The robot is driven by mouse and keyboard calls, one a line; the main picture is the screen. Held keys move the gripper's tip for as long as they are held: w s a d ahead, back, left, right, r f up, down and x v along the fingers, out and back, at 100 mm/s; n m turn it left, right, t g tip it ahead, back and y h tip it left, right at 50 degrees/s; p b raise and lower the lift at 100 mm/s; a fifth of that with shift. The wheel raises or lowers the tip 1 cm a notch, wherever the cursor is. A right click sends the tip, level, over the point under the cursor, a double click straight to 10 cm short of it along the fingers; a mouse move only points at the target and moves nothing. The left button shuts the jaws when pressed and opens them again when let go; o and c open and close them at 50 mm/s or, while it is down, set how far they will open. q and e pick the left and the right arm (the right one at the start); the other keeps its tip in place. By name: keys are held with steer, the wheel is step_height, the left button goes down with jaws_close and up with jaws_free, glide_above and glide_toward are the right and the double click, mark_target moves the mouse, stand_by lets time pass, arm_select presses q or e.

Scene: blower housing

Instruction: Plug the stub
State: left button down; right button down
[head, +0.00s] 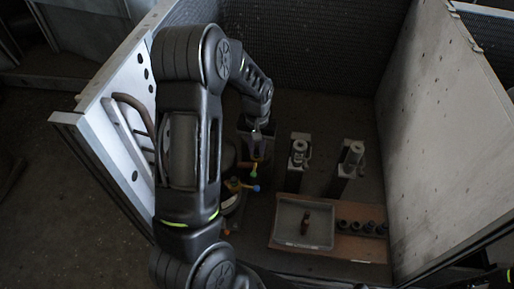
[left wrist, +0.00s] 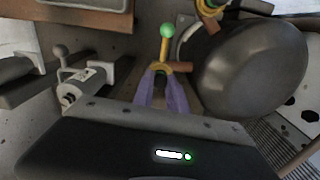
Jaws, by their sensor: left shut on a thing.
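My left gripper (left wrist: 162,95) has purple fingers that come together on a small yellow fitting (left wrist: 166,67) in the left wrist view. A short brown stub sticks out sideways from this fitting, and a yellow stem with a green ball (left wrist: 167,30) rises from it. In the head view my left gripper (head: 258,150) reaches down beside the coloured balls, and its fingertips are hard to make out. A dark rounded housing (left wrist: 252,68) lies close to its right in the wrist view. A second yellow fitting (left wrist: 210,8) shows at the top edge.
Two clamp-like fixtures (head: 300,150) (head: 354,154) stand right of my gripper. In front, a brown board (head: 355,246) bears several black caps (head: 357,226) and a grey tray (head: 288,236) holding a small brown piece (head: 305,222). Tall pale panels (head: 450,140) enclose the sides.

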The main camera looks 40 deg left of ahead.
arm_select(q)
steer(key=c, duration=1.3)
jaws_free()
steer(key=shift+o, duration=0.7)
steer(key=o, duration=0.4)
steer(key=shift+r+p, duration=2.75)
steer(key=shift+r, duration=0.8)
